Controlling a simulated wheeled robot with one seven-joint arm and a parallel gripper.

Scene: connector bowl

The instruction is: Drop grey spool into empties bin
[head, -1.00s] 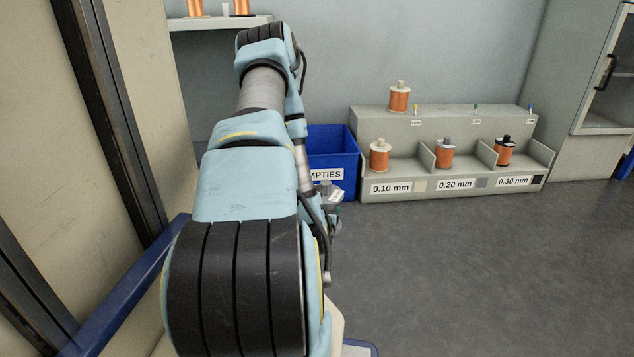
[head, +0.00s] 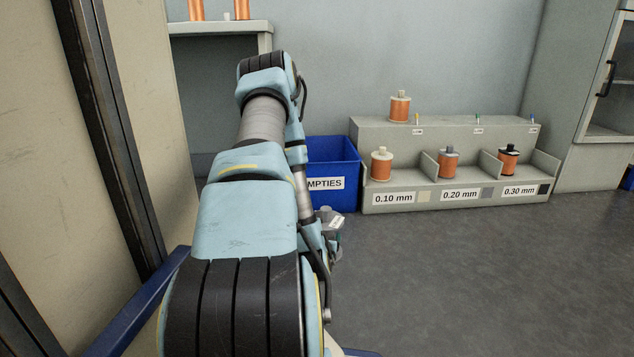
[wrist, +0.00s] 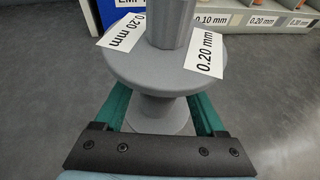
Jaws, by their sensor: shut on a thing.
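The grey spool (wrist: 150,70) fills the middle of the wrist view, with white 0.20 mm labels on its flange. My gripper (wrist: 160,112) is shut on the spool, its green fingers on either side of the lower part. In the head view my gripper and the spool are small beside my arm (head: 328,222) and mostly hidden. The blue empties bin (head: 338,195) stands on the floor against the wall, partly behind my arm. A blue edge of it shows at the top left of the wrist view (wrist: 125,5). The inside bottom of the bin is hidden.
A grey rack (head: 450,200) right of the bin holds copper spools in slots labelled 0.10, 0.20 and 0.30 mm, with another spool (head: 400,106) on top. A shelf (head: 225,27) stands at the back left and a cabinet (head: 605,90) at the right. The grey floor (head: 470,280) is clear.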

